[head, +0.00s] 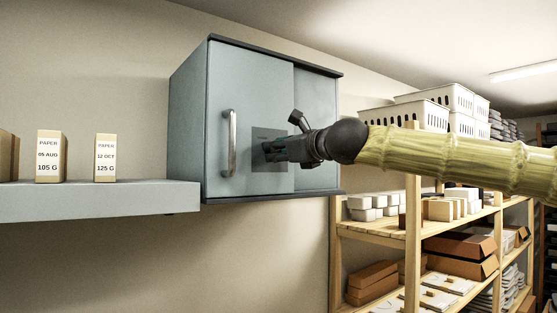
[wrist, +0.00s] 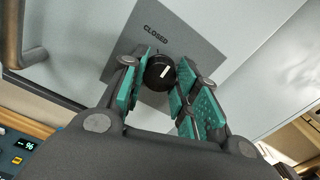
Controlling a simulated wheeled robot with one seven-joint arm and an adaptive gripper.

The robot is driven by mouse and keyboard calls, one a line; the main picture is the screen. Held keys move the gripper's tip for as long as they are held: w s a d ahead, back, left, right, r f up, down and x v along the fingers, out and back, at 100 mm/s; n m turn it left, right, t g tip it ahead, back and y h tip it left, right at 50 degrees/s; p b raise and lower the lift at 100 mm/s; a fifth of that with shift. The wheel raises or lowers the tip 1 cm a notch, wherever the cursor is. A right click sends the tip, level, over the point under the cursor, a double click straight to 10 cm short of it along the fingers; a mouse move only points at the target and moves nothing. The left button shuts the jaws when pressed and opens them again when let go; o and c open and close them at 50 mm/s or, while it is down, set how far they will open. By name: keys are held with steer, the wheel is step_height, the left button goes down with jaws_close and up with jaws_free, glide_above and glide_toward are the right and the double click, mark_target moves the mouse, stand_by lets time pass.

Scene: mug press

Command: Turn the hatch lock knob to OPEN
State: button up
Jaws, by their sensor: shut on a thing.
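The hatch is a grey wall cabinet door with a metal bar handle (head: 230,143); the handle also shows at the left of the wrist view (wrist: 22,35). Right of it is a dark square plate (wrist: 205,50) with the word CLOSED at its upper part. The black round knob (wrist: 160,72) sits on the plate, with a white mark on its face. My gripper (wrist: 160,88) has its teal-padded fingers around the knob, shut on it. In the head view my gripper (head: 272,151) hides the knob. No OPEN label is visible.
A grey shelf (head: 100,200) with paper boxes (head: 105,158) is left of the cabinet. A wooden rack (head: 413,240) with cartons and white baskets (head: 405,115) stands at the right. A device with a lit display (wrist: 22,148) shows at the wrist view's lower left.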

steer(key=m+b, duration=0.4)
steer(key=m, duration=0.1)
steer(key=shift+f, duration=0.1)
steer(key=shift+m+b, duration=0.9)
steer(key=shift+m, duration=0.6)
steer(key=shift+r+m, duration=0.25)
steer(key=shift+m, duration=0.05)
steer(key=shift+d, duration=0.1)
steer(key=o, duration=1)
steer(key=shift+f, duration=0.1)
steer(key=v, duration=1.2)
